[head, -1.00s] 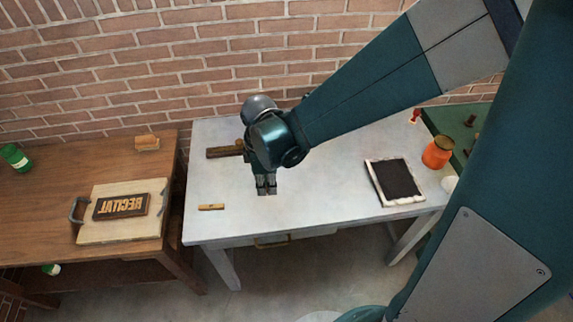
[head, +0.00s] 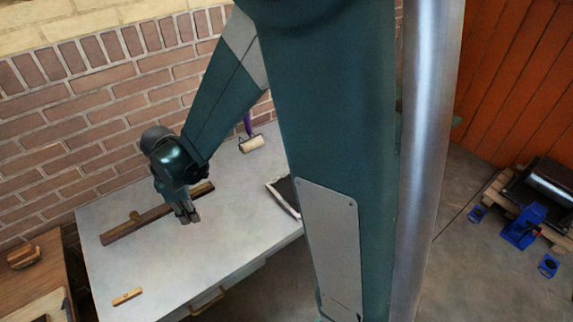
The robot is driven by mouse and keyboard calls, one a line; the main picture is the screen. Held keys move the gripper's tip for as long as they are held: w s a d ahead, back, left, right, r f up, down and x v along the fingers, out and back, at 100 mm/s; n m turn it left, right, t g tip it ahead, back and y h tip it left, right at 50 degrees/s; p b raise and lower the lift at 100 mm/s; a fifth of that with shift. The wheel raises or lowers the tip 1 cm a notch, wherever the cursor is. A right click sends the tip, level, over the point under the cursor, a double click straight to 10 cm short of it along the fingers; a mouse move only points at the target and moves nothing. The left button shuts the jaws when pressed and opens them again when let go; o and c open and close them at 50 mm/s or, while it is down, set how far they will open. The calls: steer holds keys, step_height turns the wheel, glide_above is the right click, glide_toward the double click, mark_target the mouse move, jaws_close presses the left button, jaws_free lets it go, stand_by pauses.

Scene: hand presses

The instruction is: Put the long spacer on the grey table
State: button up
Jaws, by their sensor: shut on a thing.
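My gripper (head: 189,216) points down over the grey table (head: 205,268), just in front of a long dark wooden bar (head: 122,231) with a small knob. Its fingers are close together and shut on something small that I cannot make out. A short, light wooden strip (head: 127,297) with a dark mark at its middle lies near the table's front left, apart from the gripper. I cannot tell which piece is the long spacer.
A roller (head: 251,144) lies at the table's back. A dark slab (head: 283,194) with a pale edge is partly hidden by my arm. A wooden block (head: 24,257) sits on the brown table at left. Blue metal parts (head: 524,226) stand at far right. The table's front middle is clear.

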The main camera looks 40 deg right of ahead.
steer(key=w+d+m, duration=0.4)
steer(key=w+d, duration=0.2)
steer(key=d, duration=0.6)
steer(key=w+d+m, duration=0.3)
steer(key=w+d, duration=0.4)
steer(key=d, duration=0.4)
steer(key=w+d+m, duration=0.1)
steer(key=d+m, duration=0.5)
steer(key=d, duration=2.2)
steer(key=shift+w+f+m+p, duration=0.2)
steer(key=shift+m+p, duration=0.1)
steer(key=shift+m, duration=0.1)
steer(key=shift+f, duration=3.05)
steer(key=shift+f+b, duration=0.3)
steer(key=shift+f, duration=1.6)
steer(key=shift+f, duration=0.2)
